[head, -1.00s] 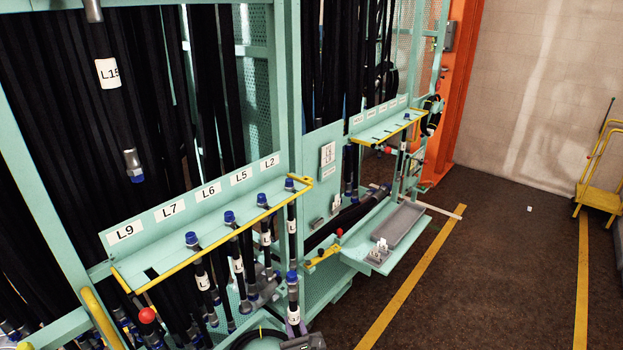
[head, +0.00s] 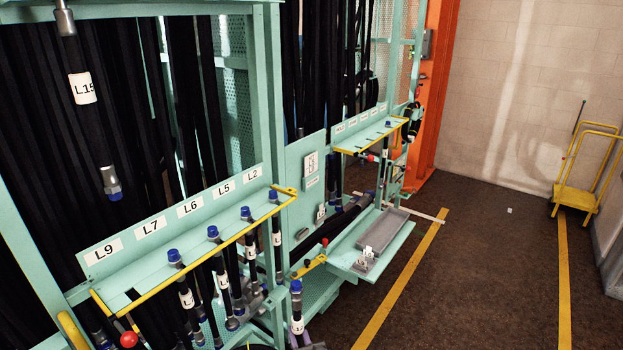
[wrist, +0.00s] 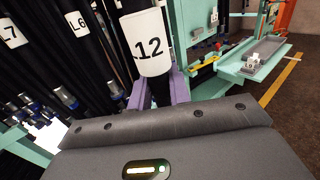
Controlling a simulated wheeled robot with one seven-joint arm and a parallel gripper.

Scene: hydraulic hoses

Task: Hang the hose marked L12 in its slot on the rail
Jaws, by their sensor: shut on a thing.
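The hose marked L12 (wrist: 150,45) is black with a white label and stands roughly upright between the purple fingers of my gripper (wrist: 158,88) in the wrist view. In the head view its blue-capped top (head: 296,287) shows at the bottom centre, in front of the near rail's right end. My gripper is shut on it below the label and mostly out of that view. The near rail (head: 150,290) has labels L9, L7, L6, L5 and L2, with hoses hanging at several slots and an open slot at L9. A farther rail (head: 371,140) has labels too small to read.
A teal shelf with a grey tray (head: 392,222) juts out below the far rail. A red ball knob (head: 129,340) sits at the near rail's left end. A hose marked L15 (head: 83,88) hangs at upper left.

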